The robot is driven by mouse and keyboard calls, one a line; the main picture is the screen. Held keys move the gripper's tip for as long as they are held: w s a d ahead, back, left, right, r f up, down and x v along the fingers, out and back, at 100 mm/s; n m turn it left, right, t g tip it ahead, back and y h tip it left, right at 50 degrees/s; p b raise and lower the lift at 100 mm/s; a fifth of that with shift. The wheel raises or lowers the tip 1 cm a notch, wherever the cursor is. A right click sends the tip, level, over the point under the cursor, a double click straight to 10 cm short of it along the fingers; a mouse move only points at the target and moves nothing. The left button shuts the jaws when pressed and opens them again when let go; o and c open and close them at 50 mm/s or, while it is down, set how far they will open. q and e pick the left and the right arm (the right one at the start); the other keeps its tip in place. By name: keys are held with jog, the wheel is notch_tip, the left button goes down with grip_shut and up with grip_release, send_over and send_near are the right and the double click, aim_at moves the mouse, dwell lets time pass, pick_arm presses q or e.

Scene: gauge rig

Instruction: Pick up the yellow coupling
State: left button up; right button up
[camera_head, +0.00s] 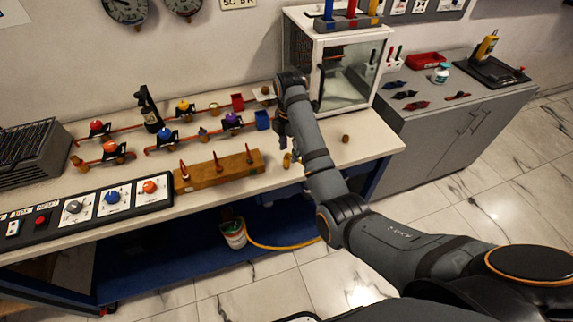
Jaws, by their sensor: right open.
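A small yellow-brass fitting (287,161), which looks like the yellow coupling, stands on the workbench near its front edge, right of the wooden block. My right gripper (284,144) points down just above and behind it, apart from it as far as I can tell. The gripper is small and dark here, partly hidden by my own wrist, and is open with nothing seen in it. A second, browner small fitting (345,138) stands alone farther right on the bench. My left gripper is out of view.
A wooden block (217,171) with several upright pegs stands left of the gripper. A white glass-fronted cabinet (343,75) stands behind right. The bench (362,152) is clear at its right end.

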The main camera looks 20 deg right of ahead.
aim_at(287, 155)
jog(key=f+b, duration=0.2)
jog(key=f, duration=0.1)
jog(key=a+f+b, duration=0.1)
jog(key=f+b, duration=0.1)
jog(key=shift+d, duration=0.1)
jog(key=shift+r, duration=0.1)
jog(key=shift+c, duration=0.2)
jog(key=shift+s, duration=0.1)
jog(key=shift+c, duration=1.2)
grip_shut()
